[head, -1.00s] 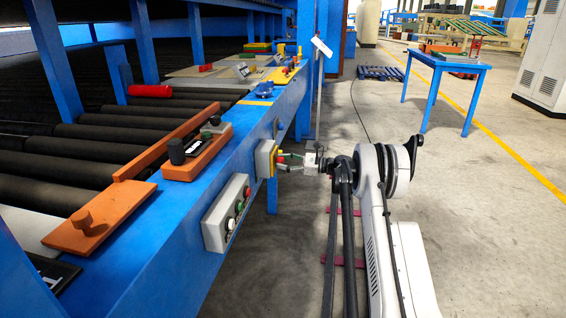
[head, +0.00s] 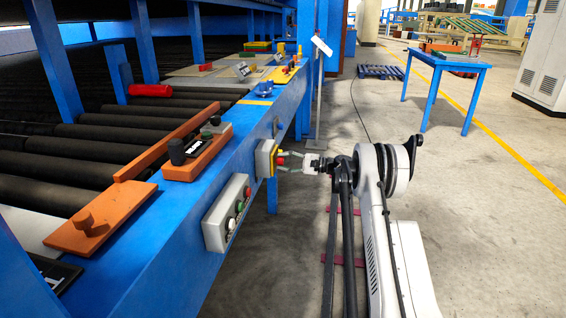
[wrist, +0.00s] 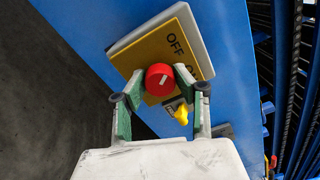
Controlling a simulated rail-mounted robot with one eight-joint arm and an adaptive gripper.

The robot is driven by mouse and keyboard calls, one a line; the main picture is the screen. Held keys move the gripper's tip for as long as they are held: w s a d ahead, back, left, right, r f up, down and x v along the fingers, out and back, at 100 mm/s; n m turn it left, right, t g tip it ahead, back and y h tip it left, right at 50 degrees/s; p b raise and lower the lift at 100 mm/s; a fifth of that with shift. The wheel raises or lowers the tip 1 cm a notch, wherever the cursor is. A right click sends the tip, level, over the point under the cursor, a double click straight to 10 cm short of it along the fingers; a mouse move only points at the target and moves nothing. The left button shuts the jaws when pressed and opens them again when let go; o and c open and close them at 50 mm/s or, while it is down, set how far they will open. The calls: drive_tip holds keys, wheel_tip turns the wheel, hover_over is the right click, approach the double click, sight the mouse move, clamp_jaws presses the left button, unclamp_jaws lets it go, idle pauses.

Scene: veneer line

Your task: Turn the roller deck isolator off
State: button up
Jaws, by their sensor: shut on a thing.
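The roller deck isolator (head: 264,158) is a grey box with a yellow plate on the side of the blue deck frame. In the wrist view its yellow plate (wrist: 150,48) carries the word OFF, with other lettering partly hidden by a finger. A small yellow part (wrist: 181,115) shows just below the knob, between the fingers.
A grey push-button box (head: 228,213) is mounted on the same frame, nearer the camera. An orange fixture (head: 190,165) lies on the deck edge beside dark rollers (head: 100,148). A blue table (head: 446,64) stands farther back right. Floor right of my arm is clear.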

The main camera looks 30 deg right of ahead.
drive_tip(key=shift+n, duration=0.8)
drive_tip(key=o, duration=1.1)
drive_tip(key=shift+d, duration=0.1)
drive_tip(key=v, duration=1.2)
